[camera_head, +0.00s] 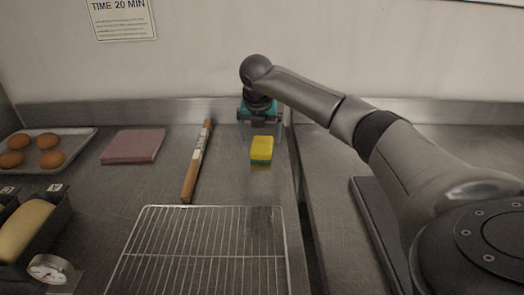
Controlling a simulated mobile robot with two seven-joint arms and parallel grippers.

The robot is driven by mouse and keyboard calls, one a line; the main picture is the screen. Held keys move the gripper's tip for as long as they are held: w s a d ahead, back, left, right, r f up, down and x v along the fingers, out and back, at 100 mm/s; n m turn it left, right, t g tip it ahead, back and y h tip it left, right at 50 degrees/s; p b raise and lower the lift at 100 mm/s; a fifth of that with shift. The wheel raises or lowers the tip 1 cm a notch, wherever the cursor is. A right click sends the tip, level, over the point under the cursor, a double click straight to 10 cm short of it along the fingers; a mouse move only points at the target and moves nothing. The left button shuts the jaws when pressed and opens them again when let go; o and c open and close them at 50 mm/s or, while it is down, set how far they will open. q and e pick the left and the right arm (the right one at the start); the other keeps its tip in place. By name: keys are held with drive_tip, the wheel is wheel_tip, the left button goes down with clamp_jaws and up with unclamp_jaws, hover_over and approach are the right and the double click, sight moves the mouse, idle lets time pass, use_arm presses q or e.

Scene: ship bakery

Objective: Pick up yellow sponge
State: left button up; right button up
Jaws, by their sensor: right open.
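A small yellow sponge (261,147) with a green lower layer lies on the steel counter, a little right of the middle of the picture. My right gripper (260,125) is just behind the sponge, low over the counter, and points down. It is open, and nothing shows between its fingers. The lower part of the gripper is partly hard to make out. My left gripper does not show.
A wooden stick (196,165) with a label lies left of the sponge. A wire rack (200,245) lies in front. Left are a pink cloth (133,146), a bun tray (75,155), a loaf tin (58,222) and a dial gauge (50,268). A wall (200,60) stands behind.

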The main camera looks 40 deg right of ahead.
sight(262, 145)
drive_tip(key=shift+w+d+f, duration=0.1)
drive_tip(key=shift+f, duration=0.25)
drive_tip(key=b+x, duration=0.1)
drive_tip(key=x, duration=0.2)
drive_tip(key=shift+w+d+f, duration=0.1)
drive_tip(key=shift+f, duration=0.1)
drive_tip(key=shift+w+d+f, duration=0.15)
drive_tip(key=shift+d+f, duration=0.05)
drive_tip(key=shift+f, duration=0.3)
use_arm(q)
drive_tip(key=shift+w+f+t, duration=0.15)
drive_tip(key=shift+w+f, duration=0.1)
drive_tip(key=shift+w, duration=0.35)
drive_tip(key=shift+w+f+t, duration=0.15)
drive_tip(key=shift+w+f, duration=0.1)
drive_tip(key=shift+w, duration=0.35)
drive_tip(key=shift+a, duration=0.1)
use_arm(e)
drive_tip(key=shift+c, duration=0.2)
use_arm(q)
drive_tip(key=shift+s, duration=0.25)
use_arm(e)
drive_tip(key=c, duration=1.2)
